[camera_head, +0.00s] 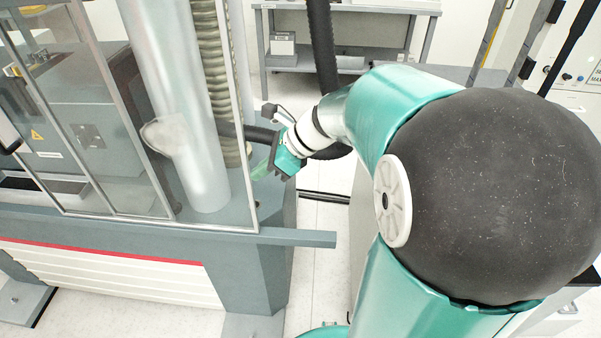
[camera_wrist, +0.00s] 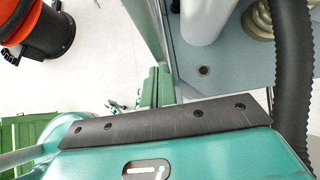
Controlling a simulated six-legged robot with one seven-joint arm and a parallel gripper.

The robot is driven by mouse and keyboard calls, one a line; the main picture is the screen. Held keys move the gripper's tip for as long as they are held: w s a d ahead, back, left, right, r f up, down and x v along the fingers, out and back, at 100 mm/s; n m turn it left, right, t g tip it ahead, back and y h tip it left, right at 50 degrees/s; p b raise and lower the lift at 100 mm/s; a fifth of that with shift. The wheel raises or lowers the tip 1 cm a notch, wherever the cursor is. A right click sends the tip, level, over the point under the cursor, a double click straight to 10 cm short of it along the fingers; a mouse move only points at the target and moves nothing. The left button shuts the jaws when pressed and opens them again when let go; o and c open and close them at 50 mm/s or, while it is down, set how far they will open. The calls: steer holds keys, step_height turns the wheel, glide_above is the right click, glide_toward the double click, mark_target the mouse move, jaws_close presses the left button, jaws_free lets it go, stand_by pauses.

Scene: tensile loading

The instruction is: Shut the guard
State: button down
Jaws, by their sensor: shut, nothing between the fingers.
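The guard (camera_head: 170,216) is a set of clear panels in grey metal frames on the front of the testing machine at left in the head view. Its panels overlap in front of the thick silver column. I cannot tell whether the guard is fully shut. My gripper (camera_head: 262,171) is just right of the guard's right-hand upright, at the machine's right end. Its green fingers (camera_wrist: 157,86) are shut with nothing between them. In the wrist view they are close to a grey-green upright (camera_wrist: 146,28); whether they touch it I cannot tell.
The machine's grey ledge (camera_head: 290,238) juts out to the right below my gripper. A black ribbed hose (camera_wrist: 294,80) runs close to my wrist. A bench (camera_head: 345,62) stands at the back. Pale floor (camera_head: 316,230) is open right of the machine.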

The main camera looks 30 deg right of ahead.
steer(key=w+a, duration=0.7)
steer(key=a, duration=0.2)
steer(key=w+a, duration=0.7)
steer(key=a, duration=0.3)
steer(key=shift+w+a, duration=0.25)
steer(key=shift+w, duration=0.05)
steer(key=shift+d, duration=0.1)
